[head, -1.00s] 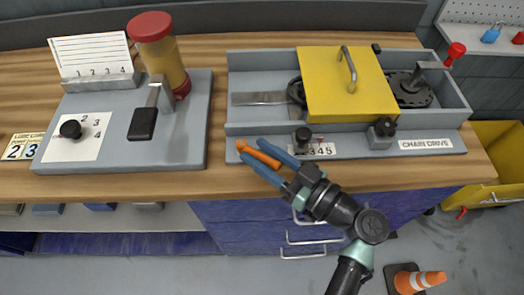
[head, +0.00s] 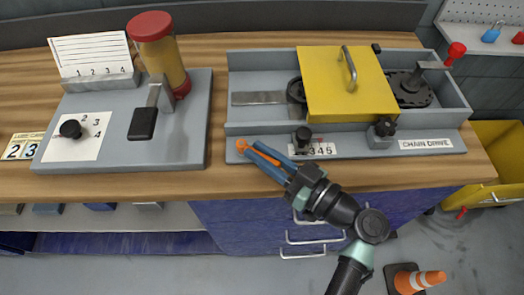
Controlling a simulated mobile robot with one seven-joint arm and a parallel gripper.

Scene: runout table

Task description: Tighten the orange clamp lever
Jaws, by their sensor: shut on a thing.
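The orange clamp lever (head: 243,145) sits at the left end of the chain drive unit's front ledge. Its round orange end shows at the fingertips, and part of its bar shows between the fingers. My gripper (head: 252,151) has its blue fingers closed around the lever, reaching in from the lower right. The fingers hide most of the lever's bar.
The chain drive box (head: 260,123) has a yellow lid (head: 325,85) and black knobs along its front ledge. A grey panel (head: 185,135) with a black-handled lever and a red-capped amber jar (head: 162,60) stands left. The wooden bench front (head: 130,187) is clear.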

